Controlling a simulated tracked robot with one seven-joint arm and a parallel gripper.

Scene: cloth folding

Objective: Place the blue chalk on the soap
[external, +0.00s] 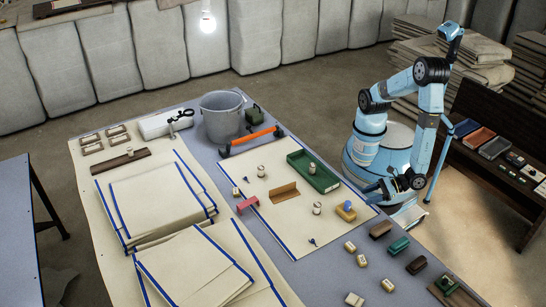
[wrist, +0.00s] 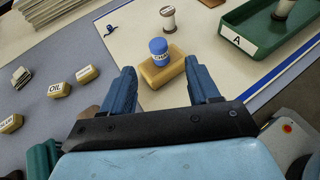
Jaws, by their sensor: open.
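The blue chalk (wrist: 159,49) is a small blue cylinder with a white label. In the wrist view it stands upright on the yellow soap (wrist: 164,70), a tan-yellow block. In the external view the blue chalk (external: 347,205) shows on top of the yellow soap (external: 346,214), near the cloth's right corner. My gripper (wrist: 162,80) is open and empty. Its blue fingers are spread to either side of the soap and chalk, on the near side. In the external view my gripper (external: 385,190) hangs just right of them, apart from the chalk.
A green tray marked A (external: 314,172) lies beyond the soap, with a spool in it. Another spool (wrist: 168,19) stands on the cloth. Several labelled blocks, one reading OIL (wrist: 59,89), lie left in the wrist view. A brown angled piece (external: 285,193) lies mid-cloth.

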